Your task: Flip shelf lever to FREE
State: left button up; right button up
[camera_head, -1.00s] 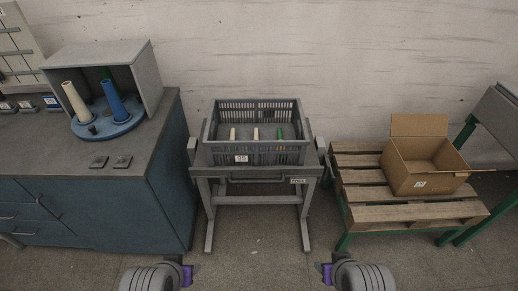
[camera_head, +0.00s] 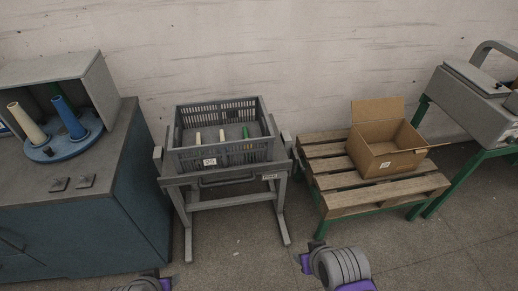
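No lever can be made out clearly in this view. A grey shelf stand (camera_head: 233,201) stands in the middle, with a small label (camera_head: 271,177) on its front right edge; the lettering is too small to read surely. A grey slotted crate (camera_head: 225,156) sits on the stand and holds a few cones, pale and green. My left gripper (camera_head: 166,285) is at the bottom edge, mostly cut off. My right gripper (camera_head: 305,263) is low in front of the stand, to its right, and apart from everything. The fingers of both are not clear enough to judge.
A blue-grey cabinet (camera_head: 125,205) stands at left, bearing a blue turntable (camera_head: 67,145) with cones. At right, a wooden pallet (camera_head: 385,196) on a green frame holds an open cardboard box (camera_head: 384,160). A grey machine (camera_head: 475,100) stands far right. Floor in front is clear.

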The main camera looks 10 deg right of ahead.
aim_at(303, 169)
jog(key=i+l+u, duration=0.3)
jog(key=i+l, duration=0.2)
jog(key=l, duration=0.25)
jog(key=i+l+u, duration=0.15)
jog(key=l, duration=0.3)
jog(key=i, duration=0.05)
